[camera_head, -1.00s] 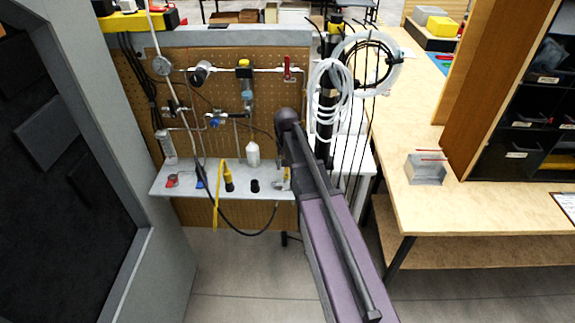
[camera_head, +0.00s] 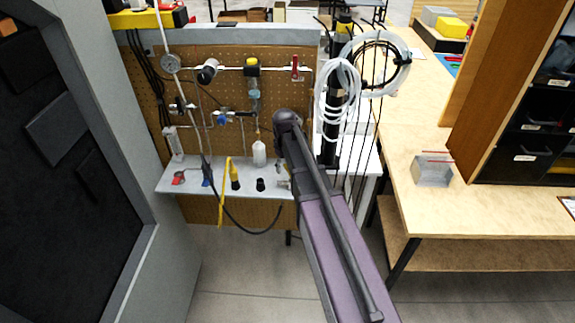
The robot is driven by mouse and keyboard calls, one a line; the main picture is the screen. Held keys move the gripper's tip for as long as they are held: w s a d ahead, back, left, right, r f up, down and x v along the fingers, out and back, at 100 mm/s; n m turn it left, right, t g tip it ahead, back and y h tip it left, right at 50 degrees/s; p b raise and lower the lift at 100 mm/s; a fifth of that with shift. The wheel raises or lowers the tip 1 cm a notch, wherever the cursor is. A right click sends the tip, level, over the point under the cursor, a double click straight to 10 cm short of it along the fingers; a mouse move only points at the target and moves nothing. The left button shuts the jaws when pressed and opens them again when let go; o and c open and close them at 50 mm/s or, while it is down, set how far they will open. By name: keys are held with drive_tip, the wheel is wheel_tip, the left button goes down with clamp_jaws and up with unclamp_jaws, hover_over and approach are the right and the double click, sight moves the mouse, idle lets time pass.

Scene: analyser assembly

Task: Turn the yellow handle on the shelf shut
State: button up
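A long yellow handle (camera_head: 223,195) is at the front edge of the grey shelf (camera_head: 195,187). It runs from above the shelf top to below the front edge. A yellow and black fitting (camera_head: 235,178) stands close to its right on the shelf. My purple and dark arm reaches up from the bottom right, and its dark joint covers part of the board right of the handle. My gripper cannot be made out; it is outside the view or hidden behind the arm. Nothing of mine is seen touching the handle.
A pegboard (camera_head: 140,85) with pipes, a gauge (camera_head: 171,63) and a red lever (camera_head: 295,68) rises behind the shelf. A white bottle (camera_head: 259,153) stands on the shelf. A grey cabinet is at left. Coiled white tubing (camera_head: 338,92) and a wooden bench (camera_head: 440,205) are right. Floor in front shows clear.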

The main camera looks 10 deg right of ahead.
drive_tip(key=n, duration=0.2)
drive_tip(key=s+a+n, duration=0.1)
drive_tip(key=n, duration=0.1)
drive_tip(key=shift+a+n, duration=0.15)
drive_tip(key=shift+n, duration=0.25)
drive_tip(key=n, duration=0.1)
drive_tip(key=s+n, duration=0.1)
drive_tip(key=n, duration=0.2)
drive_tip(key=shift+s+a+n, duration=0.25)
drive_tip(key=shift+a+n, duration=0.05)
drive_tip(key=shift+a, duration=0.1)
wheel_tip(320, 180, up, 14)
drive_tip(key=p, duration=1.4)
drive_tip(key=s+f+m+b, duration=0.1)
drive_tip(key=s+m, duration=0.8)
drive_tip(key=s+f+m+b, duration=0.2)
drive_tip(key=s+f+b, duration=0.1)
drive_tip(key=f+b, duration=1.4)
drive_tip(key=s+f+m+b, duration=0.3)
drive_tip(key=f+b, duration=1.5)
drive_tip(key=shift+s+d, duration=0.15)
drive_tip(key=shift+s, duration=0.05)
